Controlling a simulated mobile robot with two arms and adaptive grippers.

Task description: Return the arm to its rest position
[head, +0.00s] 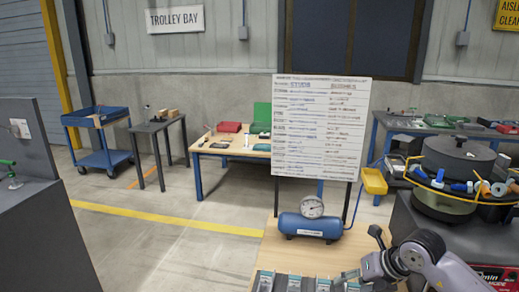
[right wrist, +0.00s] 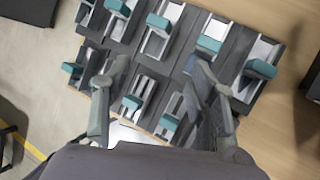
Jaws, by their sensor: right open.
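My right arm (head: 425,255) comes in from the lower right in the head view, bent over the front table near the bowl feeder. Its gripper shows in the right wrist view (right wrist: 157,68), with two grey fingers spread apart and nothing seen between them. Below the fingers is a dark rack (right wrist: 178,65) of metal channels with several teal blocks. I cannot tell the exact height of the fingers above the rack. My left arm and left gripper are in neither view.
A bowl feeder (head: 455,165) with colored parts around its rim stands close on the right. A yellow chute (head: 374,181) juts from it. A blue air tank with gauge (head: 310,226) and a whiteboard (head: 320,125) stand behind the rack. Open floor (head: 180,250) lies left of the table.

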